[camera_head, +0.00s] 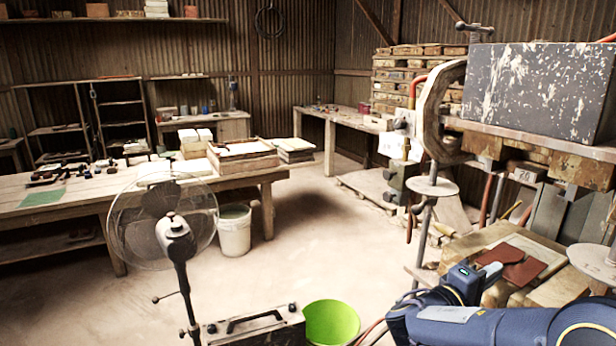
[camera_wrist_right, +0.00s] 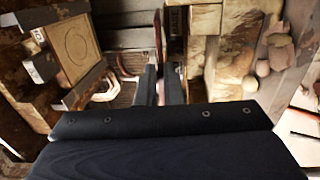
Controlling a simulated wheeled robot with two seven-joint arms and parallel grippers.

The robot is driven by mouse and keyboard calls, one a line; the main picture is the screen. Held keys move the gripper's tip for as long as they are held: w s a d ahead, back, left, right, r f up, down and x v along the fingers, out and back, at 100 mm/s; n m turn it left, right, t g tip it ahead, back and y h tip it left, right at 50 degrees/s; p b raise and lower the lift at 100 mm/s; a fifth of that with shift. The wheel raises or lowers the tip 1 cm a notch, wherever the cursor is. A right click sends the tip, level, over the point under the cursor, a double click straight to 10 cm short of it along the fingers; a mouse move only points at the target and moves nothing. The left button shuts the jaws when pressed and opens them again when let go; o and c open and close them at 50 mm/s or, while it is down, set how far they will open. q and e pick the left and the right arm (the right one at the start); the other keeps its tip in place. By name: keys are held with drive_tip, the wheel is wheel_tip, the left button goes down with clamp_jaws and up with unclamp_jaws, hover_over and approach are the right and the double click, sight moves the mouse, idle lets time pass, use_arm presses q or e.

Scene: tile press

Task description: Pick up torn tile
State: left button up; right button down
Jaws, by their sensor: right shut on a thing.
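The torn tile (camera_head: 522,272) is a flat reddish-brown piece with an uneven edge, over the press table at the right of the head view. In the right wrist view the tile shows edge-on as a thin reddish-brown strip (camera_wrist_right: 158,32) between the two dark fingers of my right gripper (camera_wrist_right: 162,82). Whether the tile still touches the surface below is not clear. My left gripper is not in view.
The press (camera_head: 535,85), with a big speckled dark block, hangs above the table (camera_head: 470,245). A pale board (camera_head: 540,250) lies by the tile. A green bucket (camera_head: 331,322) and a fan (camera_head: 160,220) stand on the floor. The middle floor is clear.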

drive_tip(key=shift+r, duration=0.4)
drive_tip(key=r+b+v, duration=0.1)
drive_tip(key=b+v, duration=0.1)
drive_tip(key=v, duration=1.2)
drive_tip(key=shift+r+b, duration=0.3)
drive_tip(key=shift+f, duration=0.1)
idle(0.3)
